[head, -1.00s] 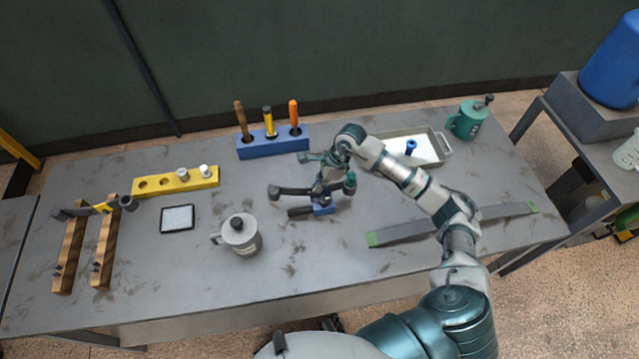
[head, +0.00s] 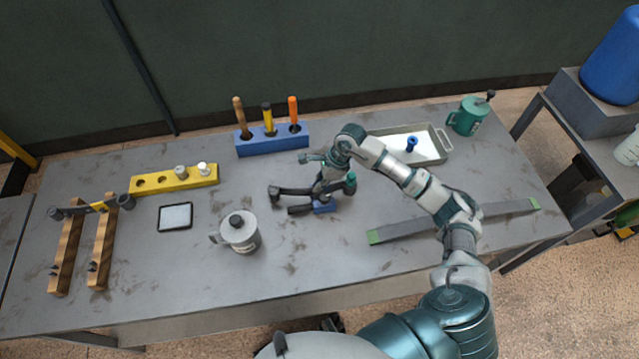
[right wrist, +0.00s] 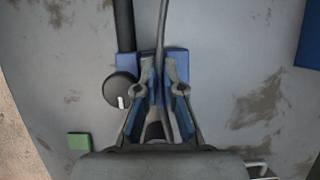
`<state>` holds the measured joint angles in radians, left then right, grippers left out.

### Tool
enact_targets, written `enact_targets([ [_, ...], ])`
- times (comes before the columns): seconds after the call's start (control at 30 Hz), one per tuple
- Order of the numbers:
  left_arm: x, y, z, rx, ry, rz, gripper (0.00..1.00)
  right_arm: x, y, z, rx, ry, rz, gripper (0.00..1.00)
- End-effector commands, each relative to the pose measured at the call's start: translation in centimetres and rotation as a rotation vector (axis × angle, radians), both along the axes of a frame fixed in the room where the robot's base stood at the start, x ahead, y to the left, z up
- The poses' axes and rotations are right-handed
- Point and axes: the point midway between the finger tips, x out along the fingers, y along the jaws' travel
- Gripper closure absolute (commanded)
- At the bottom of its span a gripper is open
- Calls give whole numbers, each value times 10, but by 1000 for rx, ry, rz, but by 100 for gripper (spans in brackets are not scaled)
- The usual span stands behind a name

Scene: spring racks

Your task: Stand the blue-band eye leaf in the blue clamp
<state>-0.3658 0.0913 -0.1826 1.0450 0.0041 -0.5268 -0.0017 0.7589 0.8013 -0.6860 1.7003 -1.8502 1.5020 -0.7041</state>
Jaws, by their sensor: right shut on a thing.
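My right gripper (head: 323,192) is at the blue clamp (head: 324,208), in the middle of the table. It is shut on a dark grey leaf, taken to be the blue-band eye leaf (head: 296,191), whose rolled end points left. In the right wrist view the leaf (right wrist: 161,25) is a thin edge-on strip between the fingertips (right wrist: 158,88). The clamp's blue blocks (right wrist: 134,59) lie below and around it. The fingers hide the leaf's lower part and its band, so I cannot tell how deep it sits. My left gripper is not in view.
The clamp's dark handle (right wrist: 125,25) runs beside the leaf. A green-ended leaf (head: 405,228) lies under my arm. A grey mug (head: 240,233) stands front left. A blue tool block (head: 272,145) and a white tray (head: 430,150) stand behind. A yellow-band leaf (head: 80,209) rests on wooden racks.

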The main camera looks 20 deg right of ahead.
Motion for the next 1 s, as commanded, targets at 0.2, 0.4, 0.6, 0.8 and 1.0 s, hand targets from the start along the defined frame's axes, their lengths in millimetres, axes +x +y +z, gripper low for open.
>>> enact_targets([
  [0.2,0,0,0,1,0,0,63,1,0,2,2,-4,0,100],
  [0.4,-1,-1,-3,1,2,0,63,1,-2,-2,3,-3,-1,100],
  [0.6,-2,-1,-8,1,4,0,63,1,-5,-7,3,-3,-1,100],
  [0.8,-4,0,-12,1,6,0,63,1,-6,-11,2,-3,-1,100],
  [1.0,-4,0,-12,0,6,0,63,1,-6,-11,2,-4,0,100],
])
